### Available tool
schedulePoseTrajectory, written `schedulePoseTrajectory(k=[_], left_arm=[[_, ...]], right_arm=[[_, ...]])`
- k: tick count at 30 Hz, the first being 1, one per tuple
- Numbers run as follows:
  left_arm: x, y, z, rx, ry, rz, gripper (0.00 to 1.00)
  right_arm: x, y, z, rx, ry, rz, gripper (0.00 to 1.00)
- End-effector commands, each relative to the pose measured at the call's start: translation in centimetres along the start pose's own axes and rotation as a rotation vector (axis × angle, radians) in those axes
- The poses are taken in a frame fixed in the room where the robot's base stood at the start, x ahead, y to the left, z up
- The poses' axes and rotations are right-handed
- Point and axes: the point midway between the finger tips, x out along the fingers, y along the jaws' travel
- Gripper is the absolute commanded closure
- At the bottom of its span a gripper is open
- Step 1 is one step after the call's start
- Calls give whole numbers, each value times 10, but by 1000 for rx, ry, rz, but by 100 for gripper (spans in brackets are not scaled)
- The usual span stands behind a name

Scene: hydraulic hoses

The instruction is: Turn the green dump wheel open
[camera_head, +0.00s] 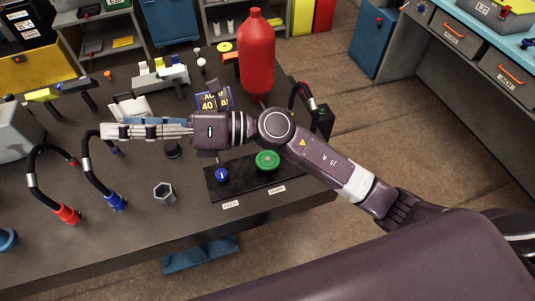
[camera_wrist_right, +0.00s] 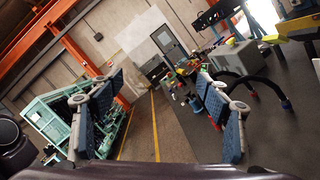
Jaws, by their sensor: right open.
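The green dump wheel (camera_head: 267,160) sits on a black panel (camera_head: 244,181) at the table's front right, above a "DUMP" label (camera_head: 276,190). My right gripper (camera_head: 106,131) reaches left across the table, well left of the wheel and apart from it. My right forearm passes just behind the wheel in the head view. In the right wrist view the two fingers of this gripper (camera_wrist_right: 160,75) are spread with nothing between them. The wheel does not show in the wrist view. My left gripper is not in view.
A blue knob (camera_head: 222,174) sits left of the wheel, above a "FEED" label (camera_head: 231,204). A red cylinder (camera_head: 257,55) stands behind my arm. Black hoses with red (camera_head: 67,213) and blue (camera_head: 116,201) ends stand at left. A grey hex nut (camera_head: 164,193) lies on the table.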

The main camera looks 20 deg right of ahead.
Motion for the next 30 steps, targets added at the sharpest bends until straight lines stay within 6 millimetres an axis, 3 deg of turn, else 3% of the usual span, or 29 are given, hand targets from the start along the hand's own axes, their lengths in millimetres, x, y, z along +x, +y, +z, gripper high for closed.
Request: schedulePoseTrajectory(k=[2, 4, 6, 8, 12, 15, 18, 23, 30], left_arm=[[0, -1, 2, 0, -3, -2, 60], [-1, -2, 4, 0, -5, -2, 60], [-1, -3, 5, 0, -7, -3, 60], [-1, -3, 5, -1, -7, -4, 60], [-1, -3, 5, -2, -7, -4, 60], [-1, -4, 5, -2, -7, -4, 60], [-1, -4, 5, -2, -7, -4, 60], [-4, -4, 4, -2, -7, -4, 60], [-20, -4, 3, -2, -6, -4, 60]], right_arm=[[-2, -19, -40, -167, 243, -30, 30], [-18, -46, -73, -294, 462, -70, 30], [-46, -78, -97, -405, 682, -125, 30], [-79, -108, -108, -483, 869, -183, 30], [-168, -164, -101, -587, 1253, -339, 30], [-222, -185, -81, -607, 1454, -442, 30], [-260, -193, -63, -604, 1585, -516, 30], [-286, -198, -53, -589, 1670, -568, 30], [-292, -218, -77, -584, 1675, -567, 30]])
